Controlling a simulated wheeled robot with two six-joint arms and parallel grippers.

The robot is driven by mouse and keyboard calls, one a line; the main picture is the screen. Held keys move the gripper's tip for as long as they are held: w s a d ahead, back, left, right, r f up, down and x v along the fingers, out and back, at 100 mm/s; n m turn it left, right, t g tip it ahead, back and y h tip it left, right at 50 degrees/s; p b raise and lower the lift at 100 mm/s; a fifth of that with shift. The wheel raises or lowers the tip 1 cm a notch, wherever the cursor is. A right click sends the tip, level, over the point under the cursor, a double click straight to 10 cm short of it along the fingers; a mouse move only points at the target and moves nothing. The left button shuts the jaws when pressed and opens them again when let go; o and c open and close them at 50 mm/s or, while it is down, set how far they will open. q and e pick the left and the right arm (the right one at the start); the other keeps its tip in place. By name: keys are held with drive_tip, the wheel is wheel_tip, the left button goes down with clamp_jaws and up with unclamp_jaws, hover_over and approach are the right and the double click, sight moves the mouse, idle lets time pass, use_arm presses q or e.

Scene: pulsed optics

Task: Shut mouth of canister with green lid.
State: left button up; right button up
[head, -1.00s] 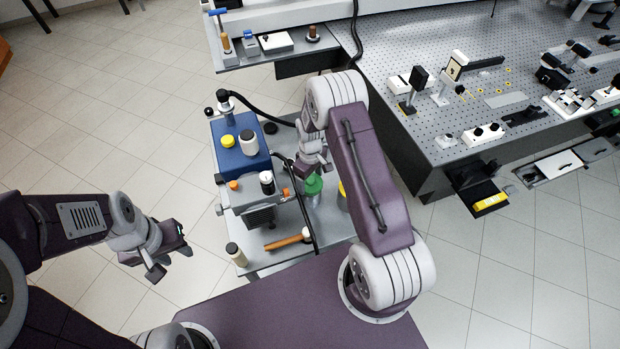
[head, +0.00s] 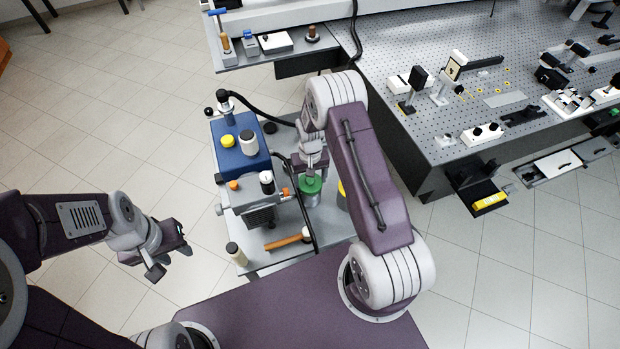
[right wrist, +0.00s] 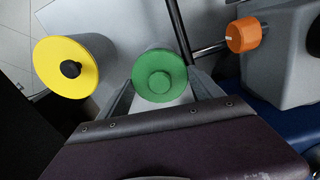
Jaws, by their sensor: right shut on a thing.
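The green lid (head: 311,186) is a round disc with a raised knob, held in my right gripper (head: 312,177). In the right wrist view the green lid (right wrist: 160,75) sits between the two fingers (right wrist: 162,95). The canister (head: 312,201), a pale grey-green body, stands on the cart top directly below the lid. The lid covers its mouth from above. I cannot tell whether the lid is seated on the rim or slightly above it. My left gripper (head: 171,261) is open and empty, out over the floor left of the cart.
A yellow-topped container (right wrist: 68,68) stands close beside the canister, mostly behind my right arm in the head view. A grey pump with an orange cap (right wrist: 245,34), a blue box (head: 238,160), a dark hose and a wooden-handled mallet (head: 285,240) crowd the cart.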

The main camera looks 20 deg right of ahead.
drive_tip(key=shift+w+m, duration=0.1)
drive_tip(key=shift+m, duration=1.1)
drive_tip(key=m, duration=0.4)
drive_tip(key=shift+w+d, duration=0.1)
drive_tip(key=shift+m, duration=0.5)
drive_tip(key=m, duration=0.3)
drive_tip(key=shift+d+r, duration=0.1)
